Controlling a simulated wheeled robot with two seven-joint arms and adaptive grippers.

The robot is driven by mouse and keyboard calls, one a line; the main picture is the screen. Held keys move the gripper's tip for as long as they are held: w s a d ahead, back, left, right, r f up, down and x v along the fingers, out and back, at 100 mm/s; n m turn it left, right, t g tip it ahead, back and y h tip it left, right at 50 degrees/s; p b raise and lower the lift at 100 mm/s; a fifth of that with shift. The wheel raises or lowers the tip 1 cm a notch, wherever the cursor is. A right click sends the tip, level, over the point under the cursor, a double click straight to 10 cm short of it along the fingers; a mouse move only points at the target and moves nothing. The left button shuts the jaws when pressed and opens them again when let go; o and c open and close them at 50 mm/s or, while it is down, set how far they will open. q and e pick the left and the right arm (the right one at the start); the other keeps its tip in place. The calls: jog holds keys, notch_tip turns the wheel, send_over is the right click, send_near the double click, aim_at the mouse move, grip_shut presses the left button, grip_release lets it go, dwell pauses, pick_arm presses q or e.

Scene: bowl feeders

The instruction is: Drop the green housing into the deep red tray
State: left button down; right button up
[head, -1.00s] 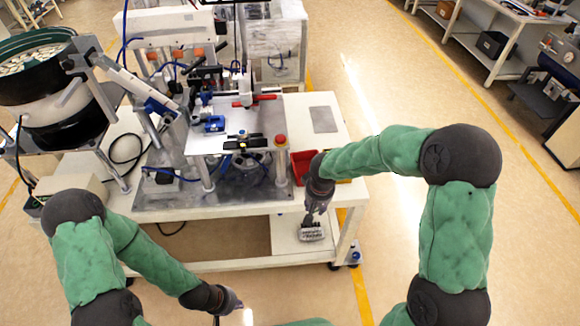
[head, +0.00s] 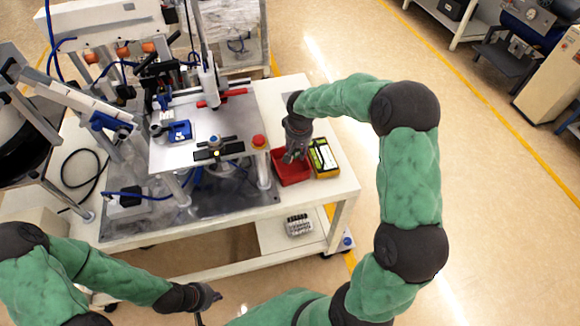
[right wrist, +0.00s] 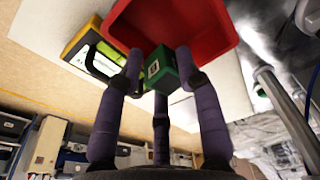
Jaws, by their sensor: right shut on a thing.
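The green housing (right wrist: 163,70) is a small green block with a pale mark on its dark face, held between the fingers of my right gripper (right wrist: 160,66). The red tray also fills the top of the right wrist view (right wrist: 215,25), just beyond the housing. I cannot tell whether the housing is below the rim. My left gripper (head: 214,295) is low at the front left, away from the table; its fingers are unclear.
A yellow box with a dark handle (head: 323,158) stands close on the right of the tray. A red button (head: 259,142) on a post and the fixture plate (head: 190,150) are to the left. A grey block (head: 298,225) sits on the lower shelf.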

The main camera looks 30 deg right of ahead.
aim_at(297, 157)
jog(key=shift+f+b, duration=1.1)
jog(key=shift+f, duration=1)
jog(key=o, duration=1.1)
jog(key=shift+r, duration=0.15)
jog(key=r, duration=0.4)
jog(key=s+r, duration=0.1)
jog(key=r, duration=0.6)
jog(key=shift+s+a+r, duration=0.25)
jog(key=shift+s+r, duration=0.1)
jog(key=shift+f, duration=0.1)
